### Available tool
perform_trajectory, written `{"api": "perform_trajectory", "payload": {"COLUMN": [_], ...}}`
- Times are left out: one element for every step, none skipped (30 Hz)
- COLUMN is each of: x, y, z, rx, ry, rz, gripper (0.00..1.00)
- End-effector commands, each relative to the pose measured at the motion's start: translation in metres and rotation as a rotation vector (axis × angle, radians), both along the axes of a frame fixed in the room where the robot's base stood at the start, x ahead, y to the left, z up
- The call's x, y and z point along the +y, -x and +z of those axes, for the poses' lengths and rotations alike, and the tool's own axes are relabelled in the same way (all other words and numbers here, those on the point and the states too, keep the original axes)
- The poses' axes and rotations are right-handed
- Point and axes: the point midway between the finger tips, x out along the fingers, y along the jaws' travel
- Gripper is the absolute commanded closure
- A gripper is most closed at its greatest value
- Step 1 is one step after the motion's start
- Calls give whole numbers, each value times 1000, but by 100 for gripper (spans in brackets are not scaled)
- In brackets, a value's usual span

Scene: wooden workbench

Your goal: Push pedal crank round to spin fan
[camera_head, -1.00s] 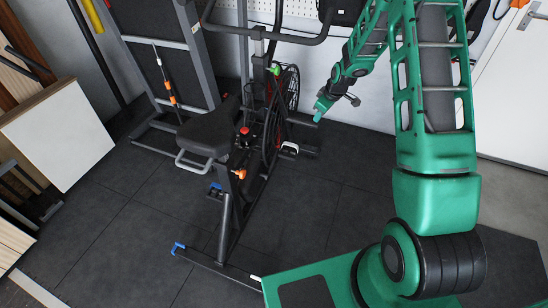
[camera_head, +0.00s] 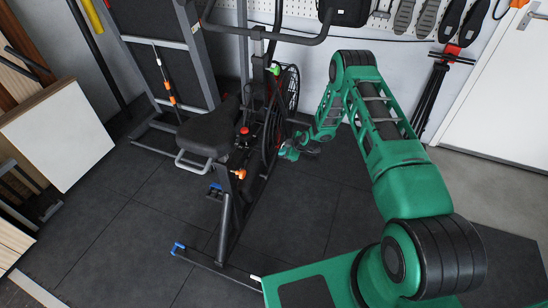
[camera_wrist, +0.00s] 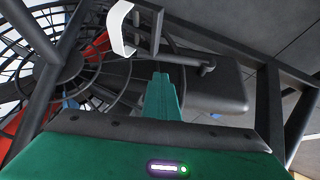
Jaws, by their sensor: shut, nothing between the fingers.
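The exercise bike's dark fan wheel (camera_head: 291,88) stands upright at the bike's front, with wire spokes. In the wrist view the fan (camera_wrist: 30,50) fills the left side, with red parts behind its cage. A dark pedal with a white strap (camera_wrist: 122,28) is at the top, ahead and a little left of my gripper (camera_wrist: 162,78). The fingers are shut with nothing between them; a gap shows between them and the pedal in the picture, but contact is hard to judge. In the head view my gripper (camera_head: 285,152) is low beside the wheel and hides the pedal there. The crank arm is unclear.
The bike's black seat (camera_head: 209,132) and frame stand left of my arm; the seat also shows in the wrist view (camera_wrist: 215,90). A treadmill-like machine (camera_head: 160,55) stands behind left. A white door (camera_head: 500,110) is at right. Dark floor (camera_head: 315,215) lies open in front.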

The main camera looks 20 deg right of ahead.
Motion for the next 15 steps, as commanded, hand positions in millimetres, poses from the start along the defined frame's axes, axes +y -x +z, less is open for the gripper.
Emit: {"api": "perform_trajectory", "payload": {"x": [3, 4, 6, 7, 9, 11, 12, 14, 15, 16, 18, 19, 20, 21, 22], "y": [-4, -6, -10, -13, -15, -20, -22, -25, -29, -31, -33, -36, -38, -40, -42], "z": [-6, -10, -15, -19, -24, -28, -32, -36, -41, -45, -48, -51, -54, -57, -59], "rx": [-1, -1, 0, 0, 1, 0, 0, 1, 0, 1, 0, 0, 0, 1, 1], "ry": [-1, -1, 0, 1, 1, 1, 0, 0, 1, 0, 0, -1, 0, 0, 0], "rz": [0, 0, 0, 1, 1, 1, 0, 1, 1, 0, 0, -1, 0, 0, 1], "gripper": [100, 100, 100, 100, 100, 100, 100, 100, 100, 100, 100, 100, 100, 100, 100]}}
